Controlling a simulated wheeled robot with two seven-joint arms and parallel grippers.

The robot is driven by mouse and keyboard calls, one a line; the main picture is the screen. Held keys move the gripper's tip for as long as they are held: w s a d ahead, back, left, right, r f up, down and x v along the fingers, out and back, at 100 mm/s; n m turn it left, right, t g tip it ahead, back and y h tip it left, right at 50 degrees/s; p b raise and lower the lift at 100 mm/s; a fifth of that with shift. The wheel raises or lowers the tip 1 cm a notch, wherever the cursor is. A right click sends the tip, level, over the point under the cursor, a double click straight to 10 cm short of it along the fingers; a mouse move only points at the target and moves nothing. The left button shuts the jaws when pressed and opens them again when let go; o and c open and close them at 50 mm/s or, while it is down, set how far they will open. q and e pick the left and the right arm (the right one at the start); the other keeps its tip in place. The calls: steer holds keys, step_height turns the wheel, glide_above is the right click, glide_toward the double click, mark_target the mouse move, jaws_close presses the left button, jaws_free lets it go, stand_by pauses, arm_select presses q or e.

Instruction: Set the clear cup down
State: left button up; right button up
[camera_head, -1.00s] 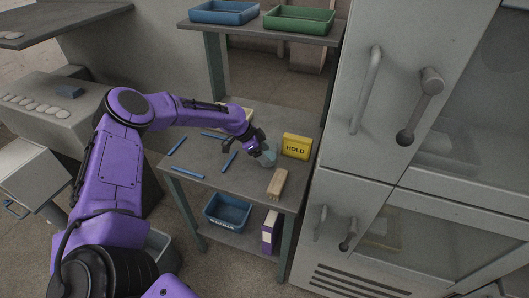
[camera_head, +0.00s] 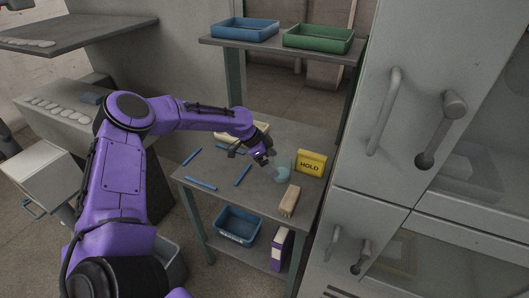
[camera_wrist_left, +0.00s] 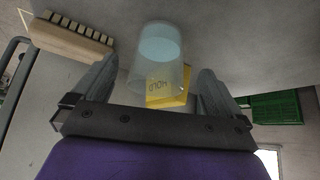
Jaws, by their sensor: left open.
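The clear cup (camera_head: 283,173) stands on the grey table in the head view, just left of the yellow HOLD sign (camera_head: 311,163). It looks pale blue and see-through. My left gripper (camera_head: 263,158) is just left of the cup, with a small gap between them. In the left wrist view, the clear cup (camera_wrist_left: 158,55) lies ahead between the two open fingers, and neither finger touches it. The yellow sign (camera_wrist_left: 168,100) shows partly behind the cup. My right gripper is not in view.
A wooden brush (camera_head: 290,201) lies in front of the cup. Several blue sticks (camera_head: 243,175) lie on the table (camera_head: 222,176). A pale tray (camera_head: 240,132) is behind my arm. Blue (camera_head: 245,29) and green (camera_head: 318,38) trays sit on the upper shelf. A grey cabinet stands right.

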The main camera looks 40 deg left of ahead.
arm_select(q)
steer(key=v, duration=0.7)
steer(key=shift+s, duration=0.1)
